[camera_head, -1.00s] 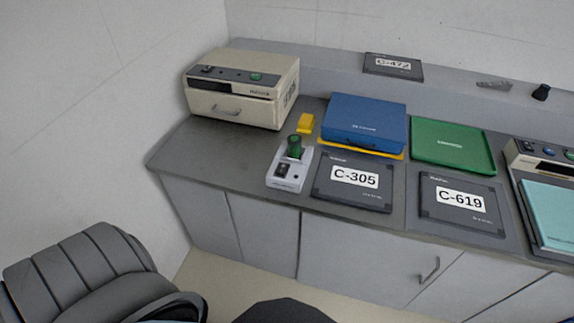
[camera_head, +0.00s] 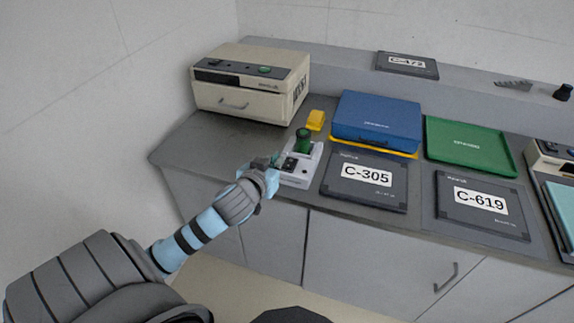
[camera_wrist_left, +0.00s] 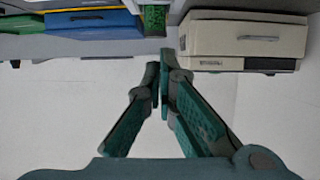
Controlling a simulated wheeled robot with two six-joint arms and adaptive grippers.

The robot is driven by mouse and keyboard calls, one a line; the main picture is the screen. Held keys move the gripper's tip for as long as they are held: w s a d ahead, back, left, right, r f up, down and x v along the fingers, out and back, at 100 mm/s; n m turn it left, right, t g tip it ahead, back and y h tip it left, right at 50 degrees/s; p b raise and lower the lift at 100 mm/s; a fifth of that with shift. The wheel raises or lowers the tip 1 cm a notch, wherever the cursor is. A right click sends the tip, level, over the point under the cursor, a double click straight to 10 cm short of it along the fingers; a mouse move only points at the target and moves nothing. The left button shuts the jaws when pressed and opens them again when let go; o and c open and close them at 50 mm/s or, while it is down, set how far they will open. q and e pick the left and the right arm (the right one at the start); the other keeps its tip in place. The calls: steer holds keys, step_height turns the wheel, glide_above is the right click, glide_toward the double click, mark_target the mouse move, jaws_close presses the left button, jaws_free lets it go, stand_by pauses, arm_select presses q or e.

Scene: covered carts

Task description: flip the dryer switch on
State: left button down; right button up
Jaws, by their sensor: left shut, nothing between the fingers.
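A beige box-shaped unit (camera_head: 232,103) stands at the left end of the counter. Its dark top panel (camera_head: 238,69) carries a small switch and a green button; its front has a handle. A small white device (camera_head: 312,168) with dark switch parts and a green cylinder (camera_head: 304,141) sits in front of it. I cannot tell which one is the dryer. My left gripper (camera_head: 276,164) is shut and empty at the white device's left edge, partly covering it; contact is unclear. My right gripper is not in view.
A yellow block (camera_head: 316,120), a blue case (camera_head: 376,119) and a green tray (camera_head: 469,147) lie behind the dark C-305 (camera_head: 342,187) and C-619 (camera_head: 460,222) panels. Another dark panel (camera_head: 407,66) is on the back ledge. The counter's left front is bare.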

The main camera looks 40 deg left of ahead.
arm_select(q)
steer(key=shift+a, duration=0.1)
steer(key=b, duration=0.2)
glide_above(290, 163)
steer(key=s+d, duration=0.1)
steer(key=s, duration=0.2)
step_height(290, 163, down, 4)
steer(key=shift+d+r, duration=0.1)
steer(key=shift+d, duration=0.05)
step_height(290, 163, down, 3)
steer(key=shift+w+f+b, duration=0.1)
steer(key=shift+f+b, duration=0.1)
steer(key=shift+b, duration=0.3)
steer(key=shift+f, duration=0.3)
